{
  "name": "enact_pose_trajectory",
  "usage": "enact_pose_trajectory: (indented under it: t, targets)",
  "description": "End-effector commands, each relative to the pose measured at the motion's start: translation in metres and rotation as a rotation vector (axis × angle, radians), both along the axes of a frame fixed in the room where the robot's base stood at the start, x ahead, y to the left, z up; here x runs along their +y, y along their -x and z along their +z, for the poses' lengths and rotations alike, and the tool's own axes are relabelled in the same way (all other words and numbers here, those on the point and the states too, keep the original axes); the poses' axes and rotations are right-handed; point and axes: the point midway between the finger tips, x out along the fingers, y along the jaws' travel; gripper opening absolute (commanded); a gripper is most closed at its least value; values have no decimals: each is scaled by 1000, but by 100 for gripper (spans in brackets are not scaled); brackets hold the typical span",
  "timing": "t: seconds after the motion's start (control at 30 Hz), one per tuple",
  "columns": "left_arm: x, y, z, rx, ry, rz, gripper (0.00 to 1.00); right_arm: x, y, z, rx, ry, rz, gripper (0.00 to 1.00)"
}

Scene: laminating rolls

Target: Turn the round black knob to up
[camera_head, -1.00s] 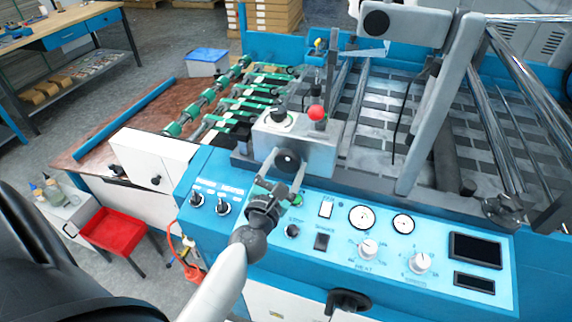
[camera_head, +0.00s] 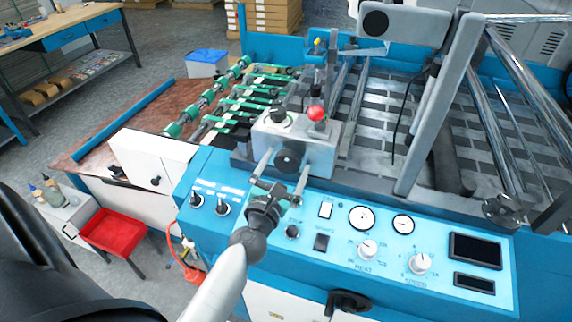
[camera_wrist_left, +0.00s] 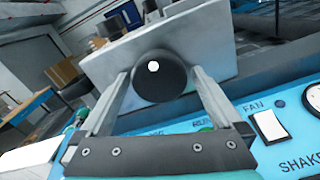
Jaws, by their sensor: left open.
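The round black knob (camera_head: 287,160) is on the front face of a grey box (camera_head: 318,157) above the blue control panel. In the left wrist view the knob (camera_wrist_left: 172,88) shows a small white mark a little above and left of its middle. My left gripper (camera_head: 288,163) is open, with one finger on each side of the knob. In the left wrist view gaps show between the fingers and the knob. My right gripper is not in view.
A red button (camera_head: 316,114) and a second black knob (camera_head: 279,117) sit on top of the grey box. The blue panel (camera_head: 335,243) below carries switches, dials and two dark displays. Green rollers (camera_head: 245,97) lie behind on the left.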

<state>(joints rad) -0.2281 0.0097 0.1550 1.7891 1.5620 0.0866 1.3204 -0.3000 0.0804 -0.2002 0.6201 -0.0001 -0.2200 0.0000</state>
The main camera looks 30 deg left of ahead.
Motion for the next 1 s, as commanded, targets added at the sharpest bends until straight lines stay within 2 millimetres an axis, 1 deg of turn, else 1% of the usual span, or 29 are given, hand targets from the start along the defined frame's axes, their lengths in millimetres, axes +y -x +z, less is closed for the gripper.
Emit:
enact_pose_trajectory:
  t: [0.17, 0.27, 0.37, 0.57, 0.8, 1.0]
  targets:
    - [0, 2, 0, 0, 0, 0, 100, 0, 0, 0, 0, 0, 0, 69]
    - [-2, 9, -1, 0, 0, 0, 100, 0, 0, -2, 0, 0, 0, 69]
    - [-5, 22, -2, 1, 0, 0, 100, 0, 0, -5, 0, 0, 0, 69]
    - [-13, 55, -2, 1, -1, -1, 100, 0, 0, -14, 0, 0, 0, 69]
    - [-22, 93, -4, 2, -1, 1, 100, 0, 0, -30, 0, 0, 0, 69]
    - [-29, 121, -4, 2, 0, 0, 100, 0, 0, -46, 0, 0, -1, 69]
